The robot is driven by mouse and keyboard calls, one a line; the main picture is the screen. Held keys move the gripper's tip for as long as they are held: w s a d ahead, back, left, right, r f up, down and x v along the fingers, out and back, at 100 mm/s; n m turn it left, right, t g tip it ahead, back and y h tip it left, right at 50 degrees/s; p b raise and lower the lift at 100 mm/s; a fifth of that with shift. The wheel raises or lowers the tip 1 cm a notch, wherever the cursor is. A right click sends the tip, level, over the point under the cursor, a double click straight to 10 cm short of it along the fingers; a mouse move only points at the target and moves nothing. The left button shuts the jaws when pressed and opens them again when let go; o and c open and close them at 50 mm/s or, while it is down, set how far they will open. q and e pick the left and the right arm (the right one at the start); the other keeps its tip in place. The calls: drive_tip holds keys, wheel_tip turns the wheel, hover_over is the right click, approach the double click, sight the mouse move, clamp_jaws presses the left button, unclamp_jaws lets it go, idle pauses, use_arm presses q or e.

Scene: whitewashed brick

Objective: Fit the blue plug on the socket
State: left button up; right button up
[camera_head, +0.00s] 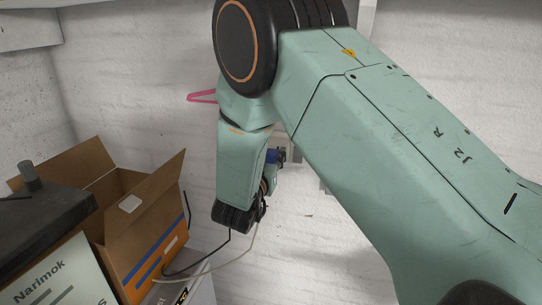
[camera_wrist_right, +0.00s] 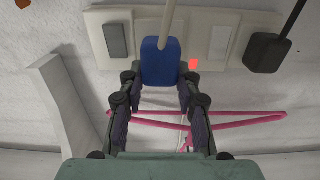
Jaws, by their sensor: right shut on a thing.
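The blue plug (camera_wrist_right: 161,62) is between the fingertips of my right gripper (camera_wrist_right: 160,80), which is shut on it. A pale cable runs from the plug to the top edge of the wrist view. The white socket plate (camera_wrist_right: 145,17) on the wall lies behind the plug, and the plug covers part of it. I cannot tell whether the plug touches the plate or is apart from it. In the head view a bit of the blue plug (camera_head: 272,156) shows beside my right gripper (camera_head: 269,174), mostly hidden by my wrist. My left gripper is not in view.
A black plug (camera_wrist_right: 267,53) with a black cable sits at the plate's right end. A grey switch (camera_wrist_right: 116,41) and a red light (camera_wrist_right: 193,65) are on the plate. A pink hanger (camera_wrist_right: 240,121) shows against the wall. An open cardboard box (camera_head: 150,240) stands at the left.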

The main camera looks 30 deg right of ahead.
drive_tip(key=shift+w+d+f, duration=0.1)
drive_tip(key=shift+w+d, duration=0.1)
drive_tip(key=shift+w, duration=0.1)
drive_tip(key=shift+d, duration=0.15)
drive_tip(key=shift+d, duration=0.1)
drive_tip(key=shift+w+d, duration=0.45)
drive_tip(key=shift+w+d, duration=0.15)
drive_tip(key=shift+w, duration=0.05)
drive_tip(key=o, duration=1.2)
